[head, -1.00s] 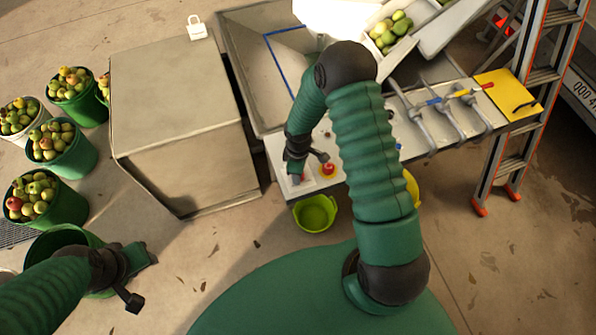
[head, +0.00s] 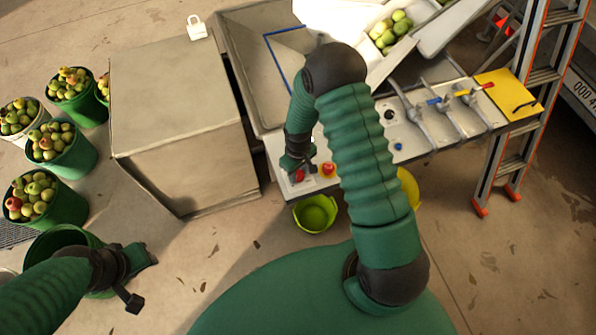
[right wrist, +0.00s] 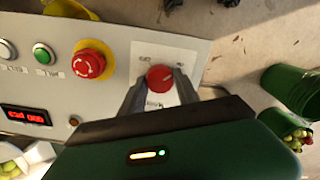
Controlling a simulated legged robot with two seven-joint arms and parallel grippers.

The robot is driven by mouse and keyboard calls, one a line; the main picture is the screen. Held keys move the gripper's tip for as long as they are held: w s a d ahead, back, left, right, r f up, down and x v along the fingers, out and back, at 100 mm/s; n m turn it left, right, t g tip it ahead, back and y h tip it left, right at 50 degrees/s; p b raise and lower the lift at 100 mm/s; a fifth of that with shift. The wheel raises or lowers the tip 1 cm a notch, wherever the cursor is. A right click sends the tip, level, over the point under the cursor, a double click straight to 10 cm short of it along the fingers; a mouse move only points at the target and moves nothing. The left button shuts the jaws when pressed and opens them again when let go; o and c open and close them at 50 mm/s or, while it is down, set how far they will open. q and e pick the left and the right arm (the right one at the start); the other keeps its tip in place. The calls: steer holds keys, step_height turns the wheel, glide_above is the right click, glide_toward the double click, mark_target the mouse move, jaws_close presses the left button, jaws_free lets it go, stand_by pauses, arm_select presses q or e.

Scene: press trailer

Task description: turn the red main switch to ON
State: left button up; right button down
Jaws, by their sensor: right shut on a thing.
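The red main switch (right wrist: 160,78) is a round knob on a pale plate at the end of the control panel in the right wrist view. It also shows in the head view (head: 299,175), partly covered by my gripper. My right gripper (right wrist: 157,80) is shut on the switch, one finger on each side of it. The labels by the knob are too small to read surely. In the head view my right gripper (head: 297,168) reaches down to the panel's left end. My left gripper (head: 143,278) hangs over the floor at lower left, its fingers unclear.
A red emergency button (right wrist: 88,64) on a yellow base sits beside the switch, with a green button (right wrist: 43,53) and a red display (right wrist: 25,114) further left. A large box (head: 180,100) stands left of the panel. A lime bucket (head: 315,214) is below it.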

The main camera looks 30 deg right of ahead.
mark_target(298, 174)
steer(key=shift+w+d+r, duration=0.1)
steer(key=shift+w+r, duration=0.05)
steer(key=shift+w, duration=0.1)
steer(key=c, duration=1.1)
jaws_free()
steer(key=shift+o, duration=1)
steer(key=shift+s, duration=0.1)
step_height(298, 174, up, 16)
steer(key=shift+r, duration=0.25)
